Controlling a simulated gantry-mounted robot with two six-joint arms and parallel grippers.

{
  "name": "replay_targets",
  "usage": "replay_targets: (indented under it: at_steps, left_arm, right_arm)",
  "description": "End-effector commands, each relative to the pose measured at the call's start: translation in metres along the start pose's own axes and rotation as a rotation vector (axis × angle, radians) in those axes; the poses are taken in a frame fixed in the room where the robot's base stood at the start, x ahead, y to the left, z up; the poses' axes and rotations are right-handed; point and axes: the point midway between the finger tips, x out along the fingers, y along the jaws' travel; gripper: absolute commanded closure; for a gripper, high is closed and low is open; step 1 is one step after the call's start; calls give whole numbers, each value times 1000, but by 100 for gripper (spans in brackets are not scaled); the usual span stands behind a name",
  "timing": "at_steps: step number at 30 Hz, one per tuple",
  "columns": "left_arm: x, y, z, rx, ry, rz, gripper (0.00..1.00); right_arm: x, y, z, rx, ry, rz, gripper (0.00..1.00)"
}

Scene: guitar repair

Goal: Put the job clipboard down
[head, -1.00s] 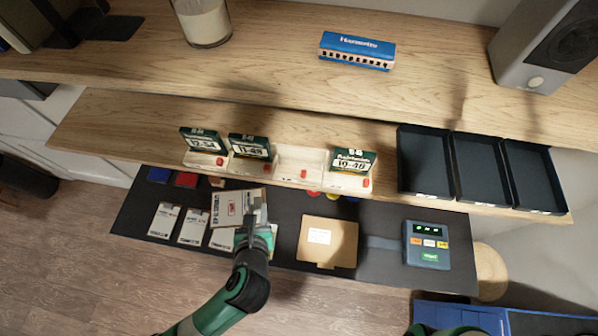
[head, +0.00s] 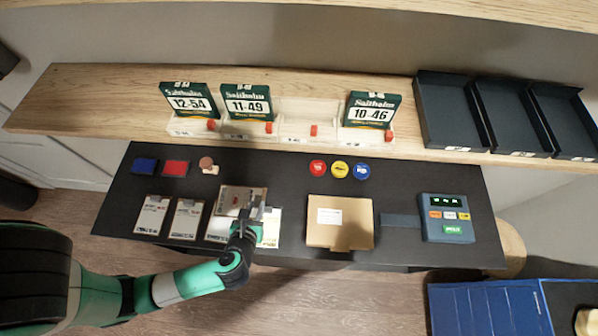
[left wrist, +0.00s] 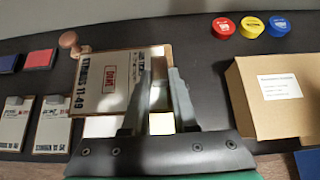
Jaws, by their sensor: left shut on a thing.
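The job clipboard (head: 233,199) is a brown board with a white sheet, a red stamp and the print 11-49. My left gripper (head: 246,214) is shut on its right side. In the left wrist view, the fingers (left wrist: 160,80) grip the right edge of the clipboard (left wrist: 105,85). The clipboard is over the dark mat (head: 285,195) and partly covers the job cards below it. I cannot tell whether it touches them. My right gripper is out of view.
Several job cards (head: 152,215) lie along the mat's front left. Ink pads (head: 176,168) and a stamp (head: 207,164) lie behind. A cardboard box (head: 340,222), round tins (head: 340,169) and a keypad device (head: 446,217) are to the right. String packs (head: 247,102) stand on the shelf.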

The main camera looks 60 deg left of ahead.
Motion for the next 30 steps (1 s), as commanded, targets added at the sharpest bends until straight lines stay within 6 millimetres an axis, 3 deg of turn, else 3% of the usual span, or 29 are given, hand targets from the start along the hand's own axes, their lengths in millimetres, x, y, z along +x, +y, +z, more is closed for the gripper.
replay_targets:
  at_steps: [6,11,20,24,30]
  left_arm:
    - [1,0,2,-1,0,2,100]
    - [21,7,6,-7,1,8,100]
    - [92,28,21,-8,0,8,100]
    - [133,35,9,-3,0,5,100]
    - [158,39,4,1,-1,0,100]
  right_arm:
    - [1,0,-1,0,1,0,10]
    - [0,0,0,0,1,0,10]
    - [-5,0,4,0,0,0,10]
    - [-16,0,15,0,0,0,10]
    - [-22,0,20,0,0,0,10]
